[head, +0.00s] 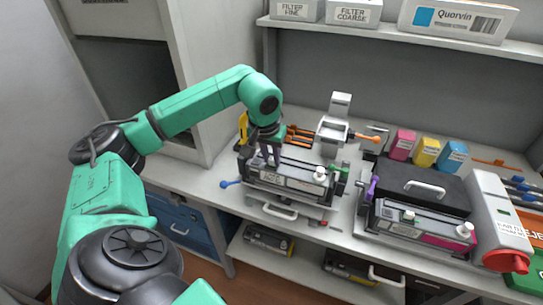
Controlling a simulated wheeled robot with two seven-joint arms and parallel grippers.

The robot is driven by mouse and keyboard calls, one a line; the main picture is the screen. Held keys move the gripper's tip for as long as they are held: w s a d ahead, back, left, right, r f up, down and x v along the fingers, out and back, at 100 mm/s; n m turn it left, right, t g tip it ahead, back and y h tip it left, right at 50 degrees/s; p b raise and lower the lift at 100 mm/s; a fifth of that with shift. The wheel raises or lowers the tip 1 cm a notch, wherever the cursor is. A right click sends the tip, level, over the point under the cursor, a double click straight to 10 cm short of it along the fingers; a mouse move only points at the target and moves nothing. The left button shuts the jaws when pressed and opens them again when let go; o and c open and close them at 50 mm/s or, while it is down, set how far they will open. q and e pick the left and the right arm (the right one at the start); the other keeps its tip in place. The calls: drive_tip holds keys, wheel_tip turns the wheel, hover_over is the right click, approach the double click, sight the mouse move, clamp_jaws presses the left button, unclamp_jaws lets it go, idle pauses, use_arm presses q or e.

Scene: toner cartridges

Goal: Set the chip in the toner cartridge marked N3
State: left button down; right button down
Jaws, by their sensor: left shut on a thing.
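A grey-black toner cartridge (295,178) lies in a cradle at the front of the bench, with a blue knob at its left end. A white label and dark letters show on its front, too small to read surely as N3. My left gripper (270,156) points down at the left part of this cartridge's top. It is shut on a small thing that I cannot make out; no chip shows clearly. A second cartridge (425,223) with a magenta end lies in a cradle to the right. My right gripper is not in view.
Pink, yellow and blue boxes (427,152) stand at the back right. A black case (420,182) sits behind the second cartridge. A grey-white device (336,130) stands behind the first. A white bin with a red spout (497,215) is at far right. Cabinet wall (190,70) rises on the left.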

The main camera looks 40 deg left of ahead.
use_arm(q)
drive_tip(key=c, duration=0.8)
unclamp_jaws()
drive_tip(key=shift+o, duration=0.2)
drive_tip(key=shift+r, duration=0.1)
drive_tip(key=v, duration=1.2)
